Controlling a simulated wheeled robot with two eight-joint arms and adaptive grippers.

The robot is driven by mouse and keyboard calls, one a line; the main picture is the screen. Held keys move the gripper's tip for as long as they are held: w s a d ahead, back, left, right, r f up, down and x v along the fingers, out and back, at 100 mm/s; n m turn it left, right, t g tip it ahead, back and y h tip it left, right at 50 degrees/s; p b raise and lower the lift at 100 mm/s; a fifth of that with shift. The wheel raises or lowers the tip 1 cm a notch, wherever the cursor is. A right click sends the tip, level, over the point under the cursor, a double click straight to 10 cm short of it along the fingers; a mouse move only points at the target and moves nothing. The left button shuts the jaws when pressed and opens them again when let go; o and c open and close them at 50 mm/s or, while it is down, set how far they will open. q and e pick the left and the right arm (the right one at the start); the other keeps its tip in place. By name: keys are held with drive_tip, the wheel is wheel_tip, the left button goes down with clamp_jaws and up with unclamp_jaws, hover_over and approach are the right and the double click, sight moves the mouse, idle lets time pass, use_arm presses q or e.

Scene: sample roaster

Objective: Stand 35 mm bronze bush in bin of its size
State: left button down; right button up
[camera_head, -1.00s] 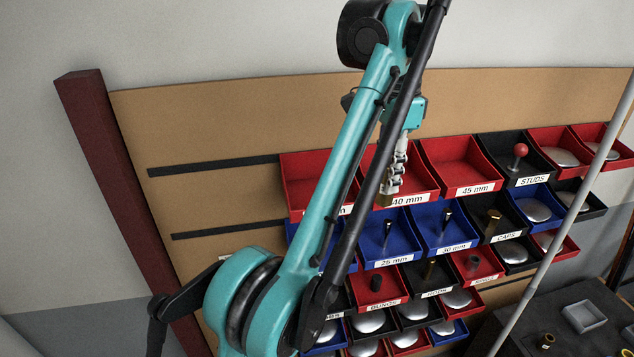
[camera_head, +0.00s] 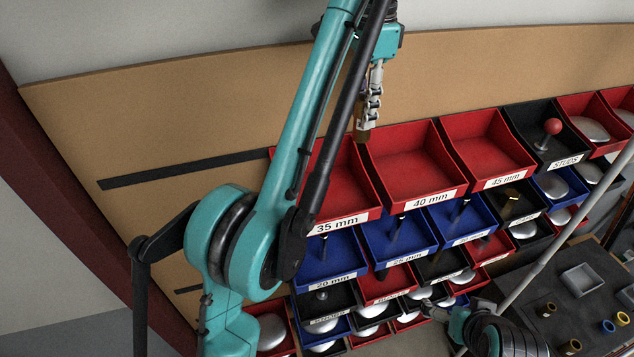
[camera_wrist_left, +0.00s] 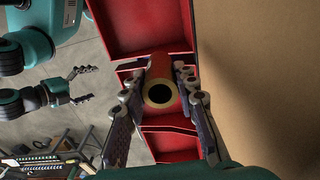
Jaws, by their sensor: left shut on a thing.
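My left gripper (camera_head: 368,108) points down and is shut on the bronze bush (camera_head: 362,134). In the left wrist view the bush (camera_wrist_left: 160,93) is seen end-on, its dark bore facing the camera, between the two fingers. In the head view it appears at the back edge where the red 35 mm bin (camera_head: 340,190) and the red 40 mm bin (camera_head: 415,170) meet. The 35 mm bin is partly behind my left arm; its visible part is empty. My right gripper (camera_head: 428,309) is low at the front; its fingers are apart and empty in the left wrist view (camera_wrist_left: 83,85).
The empty red 45 mm bin (camera_head: 488,145) is right of the 40 mm bin. Blue, black and red bins with small parts hang below. A dark table (camera_head: 560,300) at lower right holds a grey tray (camera_head: 582,280) and several loose bushes. A pale pole crosses the right side.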

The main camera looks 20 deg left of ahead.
use_arm(q)
drive_tip(key=shift+s+a+f, duration=0.1)
drive_tip(key=shift+a+f, duration=0.15)
drive_tip(key=shift+a, duration=0.05)
drive_tip(key=s+a+f, duration=0.2)
drive_tip(key=f, duration=0.1)
drive_tip(key=s+a+f+b, duration=0.1)
drive_tip(key=s+a+f, duration=0.1)
drive_tip(key=s+f, duration=0.1)
drive_tip(key=s+a+f, duration=0.3)
drive_tip(key=f, duration=0.1)
drive_tip(key=shift+s+f+b, duration=0.15)
drive_tip(key=shift+s+b, duration=0.1)
drive_tip(key=shift+b, duration=0.15)
drive_tip(key=shift+s, duration=0.1)
drive_tip(key=shift+f, duration=0.15)
drive_tip(key=c, duration=1.2)
unclamp_jaws()
